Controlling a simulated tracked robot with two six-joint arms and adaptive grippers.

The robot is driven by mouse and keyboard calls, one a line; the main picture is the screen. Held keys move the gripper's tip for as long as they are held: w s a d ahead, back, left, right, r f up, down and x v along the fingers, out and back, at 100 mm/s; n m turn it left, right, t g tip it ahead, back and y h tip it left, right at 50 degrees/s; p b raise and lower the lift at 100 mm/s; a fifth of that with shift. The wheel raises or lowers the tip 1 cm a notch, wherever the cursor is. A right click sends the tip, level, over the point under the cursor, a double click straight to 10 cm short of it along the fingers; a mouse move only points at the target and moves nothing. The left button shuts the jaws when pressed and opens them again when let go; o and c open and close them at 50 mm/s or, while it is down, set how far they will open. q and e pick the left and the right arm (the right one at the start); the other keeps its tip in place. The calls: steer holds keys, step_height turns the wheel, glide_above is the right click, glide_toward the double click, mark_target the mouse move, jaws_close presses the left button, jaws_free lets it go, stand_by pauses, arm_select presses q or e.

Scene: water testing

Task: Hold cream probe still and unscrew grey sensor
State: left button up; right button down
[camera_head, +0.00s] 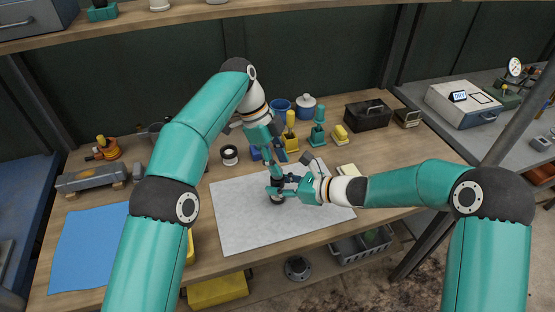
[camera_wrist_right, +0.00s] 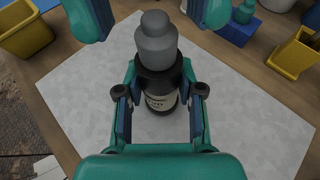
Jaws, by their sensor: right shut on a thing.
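The cream probe (camera_wrist_right: 160,102) stands upright on the pale grey mat (camera_head: 245,225), with a dark collar and a cream label with dark print. The grey sensor (camera_wrist_right: 156,40) sits on top of it. My right gripper (camera_wrist_right: 162,108) is shut on the cream probe, with a finger on each side of its body. In the head view my right gripper (camera_head: 283,190) reaches in from the right and hides much of the probe. My left gripper (camera_head: 275,178) is above the probe. Its fingers (camera_wrist_right: 150,14) are spread apart on either side of the sensor, without visible contact.
Yellow holders (camera_head: 291,143), a blue mug (camera_head: 280,107), a lidded jar (camera_head: 306,105) and a black toolbox (camera_head: 367,114) stand behind the mat. A blue mat (camera_head: 85,250) lies at the left. The pale mat's front is clear.

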arm_select(q)
steer(key=shift+f, duration=0.1)
steer(key=shift+f, duration=1.4)
steer(key=shift+c, duration=0.2)
jaws_close()
steer(key=n, duration=0.1)
steer(key=n+t, duration=0.1)
steer(key=n, duration=0.1)
steer(key=shift+s+n, duration=0.2)
steer(key=shift+n, duration=0.1)
steer(key=shift+n+t, duration=0.4)
steer(key=shift+n, duration=0.4)
steer(key=n+t, duration=0.1)
steer(key=n, duration=0.1)
steer(key=shift+s+n, duration=0.2)
steer(key=shift+n, duration=0.2)
steer(key=shift+n+t, duration=0.4)
steer(key=shift+n, duration=0.7)
